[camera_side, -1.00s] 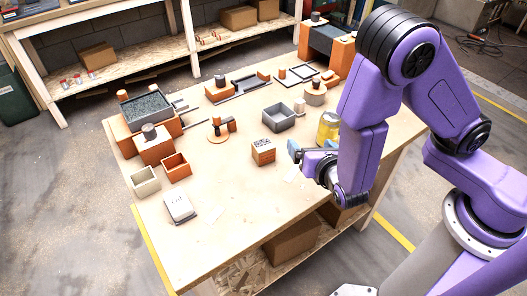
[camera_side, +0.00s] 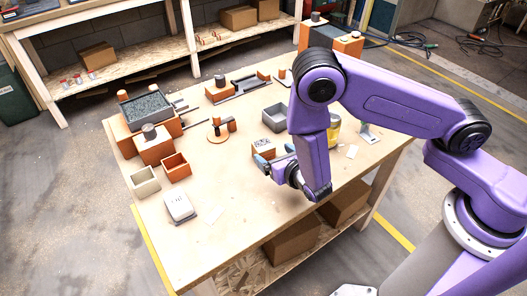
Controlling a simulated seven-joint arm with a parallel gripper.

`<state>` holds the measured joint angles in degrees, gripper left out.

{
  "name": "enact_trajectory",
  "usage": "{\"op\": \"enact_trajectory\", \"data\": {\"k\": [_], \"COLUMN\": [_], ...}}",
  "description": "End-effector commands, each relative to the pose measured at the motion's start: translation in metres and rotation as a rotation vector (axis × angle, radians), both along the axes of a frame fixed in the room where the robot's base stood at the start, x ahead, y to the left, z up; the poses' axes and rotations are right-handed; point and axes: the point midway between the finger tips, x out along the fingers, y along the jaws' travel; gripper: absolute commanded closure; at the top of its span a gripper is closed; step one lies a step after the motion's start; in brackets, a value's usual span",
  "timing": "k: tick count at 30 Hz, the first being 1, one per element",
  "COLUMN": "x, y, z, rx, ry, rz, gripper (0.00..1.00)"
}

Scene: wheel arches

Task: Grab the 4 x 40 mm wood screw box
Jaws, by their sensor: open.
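A small orange box (camera_side: 262,146) with a speckled white-and-dark top, likely the wood screw box, sits on the wooden table near its middle. Its label is too small to read. My gripper (camera_side: 267,158) is open, with its blue fingertips low over the table at the near side of this box. The fingers and wrist hide the box's lower part. I cannot tell whether a finger touches it or whether the box is between them.
A grey open bin (camera_side: 274,117) stands behind the box, and a yellow jar (camera_side: 334,130) is partly hidden by my arm. A white block (camera_side: 180,206) with dark marks lies front left. Orange (camera_side: 176,166) and cream (camera_side: 144,180) bins stand left.

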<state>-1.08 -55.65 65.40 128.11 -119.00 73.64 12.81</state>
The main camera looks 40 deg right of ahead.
Motion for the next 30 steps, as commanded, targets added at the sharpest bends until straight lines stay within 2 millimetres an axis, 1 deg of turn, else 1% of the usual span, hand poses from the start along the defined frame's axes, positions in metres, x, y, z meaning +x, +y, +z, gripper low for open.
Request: {"op": "enact_trajectory", "data": {"k": [1,3,8,10,15,18,22,28,29,30], "x": [0.006,0.012,0.019,0.025,0.048,0.058,0.064,0.065,0.065,0.064], "y": [-0.001,-0.002,-0.003,-0.003,-0.004,-0.005,-0.006,-0.005,-0.005,-0.005], "z": [-0.003,-0.005,-0.008,-0.01,-0.019,-0.024,-0.026,-0.026,-0.026,-0.026], "rx": [0.0,0.0,0.0,0.0,0.001,0.001,-0.001,-0.001,-0.001,-0.001], "ry": [0.0,0.0,0.0,-0.001,-0.001,0.0,0.0,0.0,0.0,0.0], "rz": [-0.002,-0.001,-0.001,-0.001,-0.004,-0.001,-0.001,0.0,0.0,0.0], "gripper": [0.11,0.11,0.11,0.11,0.11,0.11,0.11,0.11,0.17,0.3]}}
